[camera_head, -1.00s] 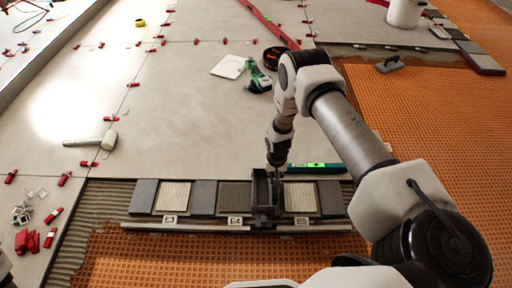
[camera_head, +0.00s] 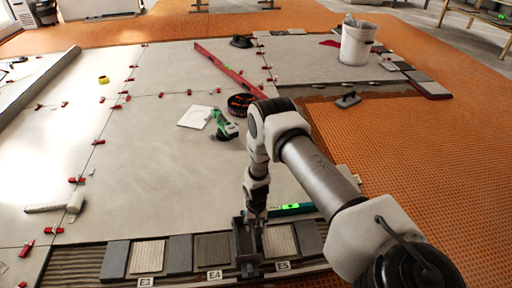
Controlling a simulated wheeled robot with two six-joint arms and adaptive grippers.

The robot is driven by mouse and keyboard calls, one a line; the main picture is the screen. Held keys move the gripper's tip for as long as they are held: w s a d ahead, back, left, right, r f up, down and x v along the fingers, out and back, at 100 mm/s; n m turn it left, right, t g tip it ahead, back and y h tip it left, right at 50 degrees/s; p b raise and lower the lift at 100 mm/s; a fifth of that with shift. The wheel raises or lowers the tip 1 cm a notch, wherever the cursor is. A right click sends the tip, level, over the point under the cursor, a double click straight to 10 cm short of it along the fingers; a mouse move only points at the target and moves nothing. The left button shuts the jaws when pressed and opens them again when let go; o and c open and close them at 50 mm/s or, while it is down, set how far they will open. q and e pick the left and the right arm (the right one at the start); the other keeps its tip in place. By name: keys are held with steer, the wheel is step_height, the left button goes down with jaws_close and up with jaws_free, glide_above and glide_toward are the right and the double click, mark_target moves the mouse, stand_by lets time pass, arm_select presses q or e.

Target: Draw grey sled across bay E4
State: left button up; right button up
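The grey sled (camera_head: 247,250) is a dark, open-framed piece on the strip of bays along the front. It stands at the right end of bay E4 (camera_head: 212,248), between the E4 and E5 labels. Bay E4 has a darker grey ribbed surface than its paler neighbours. My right gripper (camera_head: 256,213) points down at the sled's top and appears to touch it; its fingers are too small and dark to show whether they are closed on it. My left gripper is out of view.
Paler bays E3 (camera_head: 147,257) and E5 (camera_head: 279,241) flank E4, with dark tiles between.

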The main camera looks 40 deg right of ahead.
step_height(320, 180, up, 12)
stand_by(0.3)
steer(key=shift+f, duration=0.1)
